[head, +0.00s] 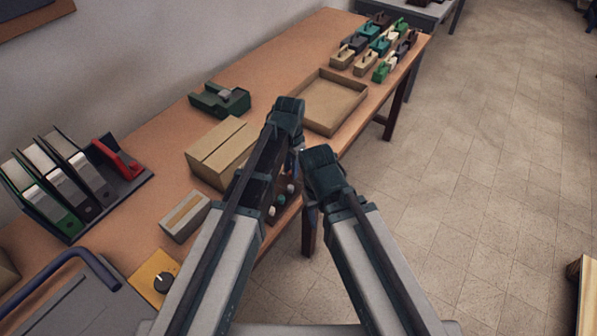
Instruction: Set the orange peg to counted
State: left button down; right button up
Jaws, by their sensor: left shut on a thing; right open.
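A dark peg board (287,207) with several small coloured pegs, white, teal and reddish, shows at the table's front edge, partly behind my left arm. I cannot make out which peg is the orange one, nor any marking for counted. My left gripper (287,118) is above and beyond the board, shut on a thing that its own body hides. My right gripper (321,165) is open, to the right of the board and close to the left one. Its fingertips are not clear.
The wooden table (165,140) carries a shallow tray (333,99), a cardboard box (222,151), a smaller box (185,217), a green tape dispenser (220,100), binders (60,185) with a red stapler, and a yellow dial plate (154,279). Several weights (366,62) stand far back.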

aim_at(288, 176)
pick_arm(q)
jog(key=shift+w+a, duration=0.45)
jog(key=shift+a, duration=0.2)
jog(key=c, duration=0.7)
grip_release()
jog(key=shift+r, duration=0.1)
notch_tip(288, 176, up, 14)
jog(key=p, duration=1.3)
jog(key=shift+f+p, duration=0.2)
jog(key=shift+p, duration=0.2)
